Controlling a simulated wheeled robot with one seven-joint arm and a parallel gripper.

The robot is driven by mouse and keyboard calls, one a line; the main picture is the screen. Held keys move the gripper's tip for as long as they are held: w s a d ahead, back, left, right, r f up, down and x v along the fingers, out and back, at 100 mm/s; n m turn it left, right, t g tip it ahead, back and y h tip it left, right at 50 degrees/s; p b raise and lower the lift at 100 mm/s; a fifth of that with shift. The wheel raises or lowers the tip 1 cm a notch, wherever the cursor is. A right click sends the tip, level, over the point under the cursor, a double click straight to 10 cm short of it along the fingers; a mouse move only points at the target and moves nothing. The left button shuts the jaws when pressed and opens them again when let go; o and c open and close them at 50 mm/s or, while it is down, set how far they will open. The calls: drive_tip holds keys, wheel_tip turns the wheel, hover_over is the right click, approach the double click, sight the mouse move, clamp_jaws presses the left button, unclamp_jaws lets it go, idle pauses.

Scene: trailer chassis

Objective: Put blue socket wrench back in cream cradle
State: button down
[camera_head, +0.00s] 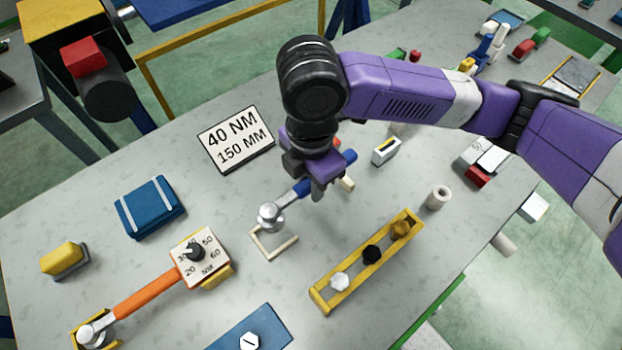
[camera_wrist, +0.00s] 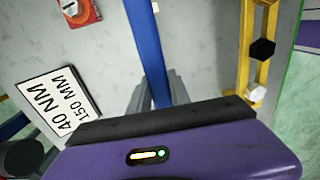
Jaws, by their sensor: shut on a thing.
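The blue socket wrench (camera_head: 292,195) has a blue handle and a silver head at its lower left end. My gripper (camera_head: 318,182) is shut across the handle. In the wrist view, the blue handle (camera_wrist: 146,45) runs up between the grey fingers of my gripper (camera_wrist: 158,90). The cream cradle (camera_head: 280,249) shows as an open, three-sided frame on the table just below the silver head. A small cream block (camera_head: 347,183) shows beside my gripper and may be its other support. I cannot tell whether the wrench touches the cradle. My gripper hides part of the handle.
An orange wrench (camera_head: 146,297) lies at lower left by a dial block (camera_head: 203,257). A yellow rack (camera_head: 330,287) with several nuts stands right of the cradle. A sign reading 40 NM 150 MM (camera_head: 236,139) lies behind. A white cylinder (camera_head: 438,197) stands at right.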

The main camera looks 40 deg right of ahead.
drive_tip(key=shift+f+b, duration=2.8)
drive_tip(key=shift+f, duration=1.05)
drive_tip(key=c, duration=1.1)
unclamp_jaws()
drive_tip(key=o, duration=0.5)
drive_tip(key=shift+c, duration=0.2)
drive_tip(key=shift+r, duration=0.1)
drive_tip(key=shift+r+p, duration=3.45)
drive_tip(key=shift+r, duration=0.5)
